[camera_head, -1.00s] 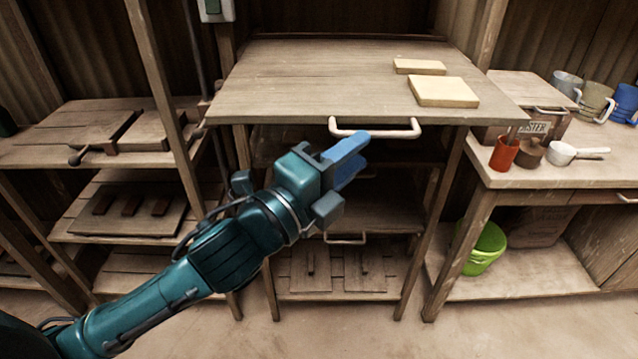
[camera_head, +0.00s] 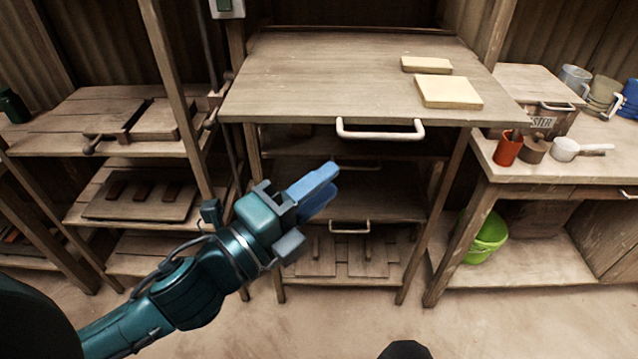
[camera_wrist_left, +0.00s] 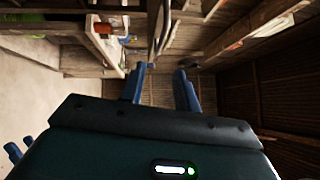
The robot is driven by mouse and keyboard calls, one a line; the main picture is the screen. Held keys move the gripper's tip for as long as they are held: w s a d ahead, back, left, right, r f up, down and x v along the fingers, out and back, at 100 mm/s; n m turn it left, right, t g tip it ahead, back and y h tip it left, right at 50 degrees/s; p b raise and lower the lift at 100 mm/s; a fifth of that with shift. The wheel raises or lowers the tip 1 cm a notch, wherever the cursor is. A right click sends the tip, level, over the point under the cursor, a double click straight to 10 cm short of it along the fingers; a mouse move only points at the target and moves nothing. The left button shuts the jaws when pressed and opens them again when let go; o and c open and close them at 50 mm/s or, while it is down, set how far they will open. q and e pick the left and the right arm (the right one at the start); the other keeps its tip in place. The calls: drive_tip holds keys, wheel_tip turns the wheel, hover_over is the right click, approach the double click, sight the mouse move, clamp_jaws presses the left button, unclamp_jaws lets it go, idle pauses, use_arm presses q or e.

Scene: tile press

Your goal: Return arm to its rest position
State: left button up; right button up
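My left arm is teal and comes in from the lower left in the head view. Its left gripper (camera_head: 318,190) has blue fingers and is in front of the wooden press table, below and left of its white handle (camera_head: 380,130), touching nothing that I can see. In the left wrist view the two fingers (camera_wrist_left: 161,88) stand apart with nothing between them. Small blue finger-like parts (camera_wrist_left: 20,149) at the lower left edge of that view look like my right gripper; their opening is unclear. The right gripper does not show in the head view.
Two pale tiles (camera_head: 449,92) lie on the wooden table top (camera_head: 320,85). A shelf rack (camera_head: 95,155) stands at left. A bench (camera_head: 575,165) at right holds a red cup (camera_head: 508,148), a white pan (camera_head: 567,149) and mugs. A green bucket (camera_head: 487,240) is below. Floor in front is clear.

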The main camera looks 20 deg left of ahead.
use_arm(q)
drive_tip(key=a+f+n+g+y, duration=0.3)
drive_tip(key=f+n+y, duration=0.2)
drive_tip(key=f+n, duration=1.1)
drive_tip(key=s+a+f+n+g+y, duration=0.1)
drive_tip(key=s+f+n, duration=0.2)
drive_tip(key=f, duration=0.5)
drive_tip(key=s+a+f+n+g+y, duration=0.1)
drive_tip(key=s+f+n, duration=0.3)
drive_tip(key=f, duration=0.4)
drive_tip(key=shift+s+g, duration=0.5)
